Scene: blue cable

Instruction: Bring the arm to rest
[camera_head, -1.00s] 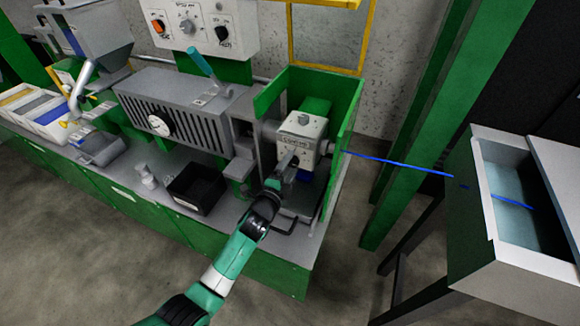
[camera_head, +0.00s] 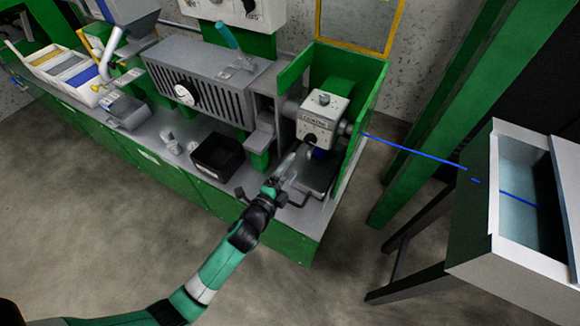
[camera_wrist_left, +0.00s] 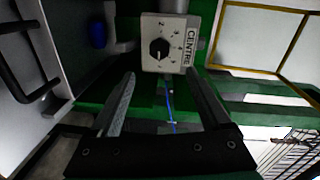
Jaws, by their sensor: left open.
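My left arm comes in from the lower left of the head view. Its gripper (camera_head: 282,172) is in front of the white die-head box (camera_head: 322,117) on the green machine, a little below and left of it. In the left wrist view the two fingers (camera_wrist_left: 158,100) stand wide apart with nothing between them held. The box with its black dial (camera_wrist_left: 168,45) is beyond the fingertips. A blue cable (camera_head: 415,148) runs from the machine's green side panel to the grey trough at the right. It also shows in the left wrist view (camera_wrist_left: 170,105), behind the gap between the fingers. My right gripper is not in view.
A black bin (camera_head: 217,156) stands on the machine's bench, left of my gripper. The green side panel (camera_head: 362,105) rises right of the box. The grey trough (camera_head: 515,180) stands on dark legs at the right. The floor in front is clear.

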